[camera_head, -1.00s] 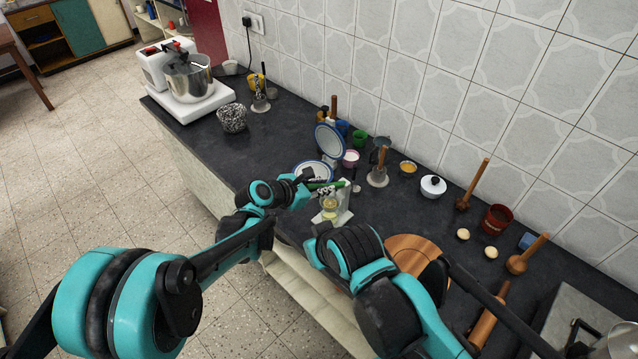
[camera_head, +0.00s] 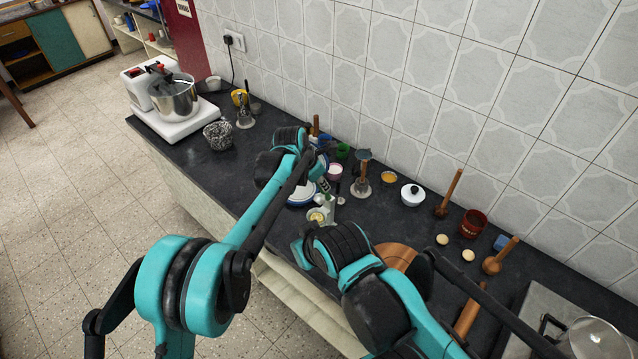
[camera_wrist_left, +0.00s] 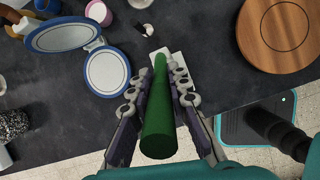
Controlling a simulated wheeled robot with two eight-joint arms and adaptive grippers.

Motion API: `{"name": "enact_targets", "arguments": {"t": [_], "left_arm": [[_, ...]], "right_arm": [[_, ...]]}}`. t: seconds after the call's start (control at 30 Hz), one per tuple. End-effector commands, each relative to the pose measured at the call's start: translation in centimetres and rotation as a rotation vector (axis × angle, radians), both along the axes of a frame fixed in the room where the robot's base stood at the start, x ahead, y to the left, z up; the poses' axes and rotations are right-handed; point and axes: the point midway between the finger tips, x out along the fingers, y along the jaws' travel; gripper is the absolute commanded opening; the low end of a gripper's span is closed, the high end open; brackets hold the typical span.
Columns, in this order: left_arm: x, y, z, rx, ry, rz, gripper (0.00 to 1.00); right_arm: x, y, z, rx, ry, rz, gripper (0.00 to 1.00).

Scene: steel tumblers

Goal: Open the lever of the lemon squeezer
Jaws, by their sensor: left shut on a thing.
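The lemon squeezer (camera_head: 329,207) stands near the front edge of the dark counter, pale, with a small yellowish cup at its foot. Its lever has a thick green handle (camera_wrist_left: 160,120), which shows large in the left wrist view. My left gripper (camera_wrist_left: 166,85) has one finger on each side of this handle and is shut on it. In the head view my left gripper (camera_head: 323,183) is above the squeezer, partly hidden by its own wrist. The squeezer's upper joint is hard to make out. My right arm is in front of the counter; its fingers are hidden.
A blue-rimmed white scale or mirror-like item (camera_wrist_left: 62,35) stands close to the squeezer. A round wooden board (camera_head: 396,257) lies to its right. Pestles, cups and a white lidded pot (camera_head: 412,195) stand behind and right.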

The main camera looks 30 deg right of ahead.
Motion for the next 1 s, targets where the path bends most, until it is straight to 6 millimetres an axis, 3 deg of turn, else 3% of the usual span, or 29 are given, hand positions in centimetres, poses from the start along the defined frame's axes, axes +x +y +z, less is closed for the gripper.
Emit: {"name": "enact_targets", "arguments": {"t": [0.4,0.43,0.5,0.83,1.0], "left_arm": [[0.0,-0.1,-0.1,0.005,0.001,-0.001,0.0],[0.0,-0.1,-0.1,0.005,0.001,-0.001,0.23],[0.0,-0.1,-0.1,0.005,0.001,-0.001,0.4],[0.0,0.0,0.2,0.006,0.001,-0.001,0.4],[-0.2,0.8,2.1,0.006,0.002,0.0,0.4]], "right_arm": [[0.0,0.0,0.0,0.0,0.0,0.0,0.0],[0.0,0.0,0.0,0.0,0.0,0.0,0.0],[0.0,0.0,0.0,0.0,0.0,0.0,0.0],[0.0,0.0,0.0,0.0,0.0,0.0,0.0],[0.0,0.0,0.1,0.0,0.0,0.0,0.0]]}}
